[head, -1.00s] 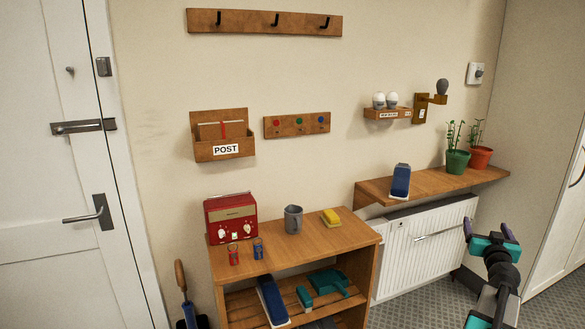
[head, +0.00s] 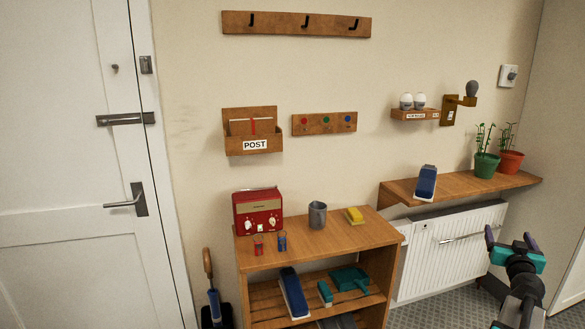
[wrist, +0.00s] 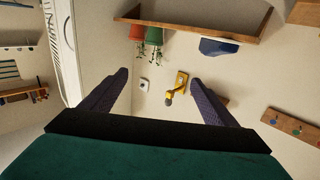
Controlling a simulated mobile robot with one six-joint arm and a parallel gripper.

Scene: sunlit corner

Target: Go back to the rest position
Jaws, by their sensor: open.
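My gripper (head: 510,240) is at the lower right of the head view, in front of the white radiator and below the wall shelf. Its two dark purple fingers are apart, with nothing between them. In the wrist view the open fingers (wrist: 158,100) frame bare wall, a wall switch and a yellow-brown lamp bracket beyond. The wrist picture is turned over, with the shelf and plants at the top.
A wooden shelf (head: 455,189) above the radiator (head: 450,250) holds a blue-and-white object (head: 425,184) and potted plants (head: 486,165). A wooden cabinet (head: 330,240) bears a red radio (head: 258,214), a grey mug (head: 317,215) and a yellow sponge (head: 355,215). A door (head: 65,190) stands left.

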